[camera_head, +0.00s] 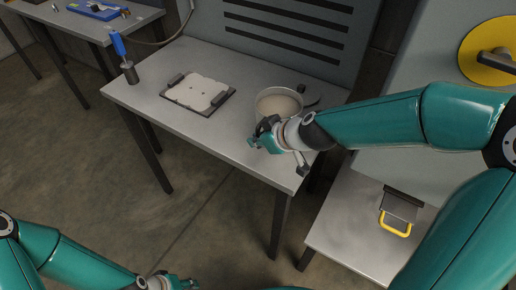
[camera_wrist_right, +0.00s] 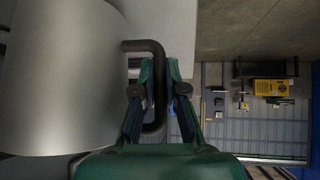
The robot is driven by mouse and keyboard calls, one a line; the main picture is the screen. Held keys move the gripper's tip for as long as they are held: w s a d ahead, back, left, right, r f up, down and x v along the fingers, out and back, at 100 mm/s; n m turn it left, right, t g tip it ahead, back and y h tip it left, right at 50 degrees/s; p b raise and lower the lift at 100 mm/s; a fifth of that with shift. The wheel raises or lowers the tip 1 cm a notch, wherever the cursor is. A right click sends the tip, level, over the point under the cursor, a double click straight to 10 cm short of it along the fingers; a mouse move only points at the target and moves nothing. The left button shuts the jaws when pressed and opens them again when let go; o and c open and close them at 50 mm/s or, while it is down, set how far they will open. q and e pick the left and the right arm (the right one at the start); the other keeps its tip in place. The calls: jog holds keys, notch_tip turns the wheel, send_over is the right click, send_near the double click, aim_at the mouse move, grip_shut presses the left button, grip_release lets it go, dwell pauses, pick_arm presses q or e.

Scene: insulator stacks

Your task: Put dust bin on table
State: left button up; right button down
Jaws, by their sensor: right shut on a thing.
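The dust bin (camera_head: 279,103) is a pale grey, open-topped cylinder at the right part of the metal table (camera_head: 215,135). It looks roughly upright; I cannot tell whether its base touches the tabletop. My right gripper (camera_head: 262,139) is at its near side and hides its lower part. In the right wrist view the bin's smooth wall (camera_wrist_right: 60,80) fills the left, and my right gripper (camera_wrist_right: 160,78) is shut on its dark bent handle (camera_wrist_right: 156,50). My left gripper (camera_head: 178,284) is cut off at the bottom edge of the head view, and its jaws are unclear.
A black tray with a white plate (camera_head: 198,93) lies mid-table. A blue-handled brush (camera_head: 124,55) stands at the left corner. A lower side table (camera_head: 350,215) holds a yellow-handled tool (camera_head: 398,211). The table's front left is clear.

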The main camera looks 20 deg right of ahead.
jog(key=shift+w+f+b, duration=0.1)
jog(key=shift+f+b, duration=0.35)
jog(key=shift+f, duration=0.5)
pick_arm(q)
jog(key=shift+f, duration=0.85)
pick_arm(e)
jog(key=shift+r, duration=0.1)
jog(key=c, duration=1.2)
grip_release()
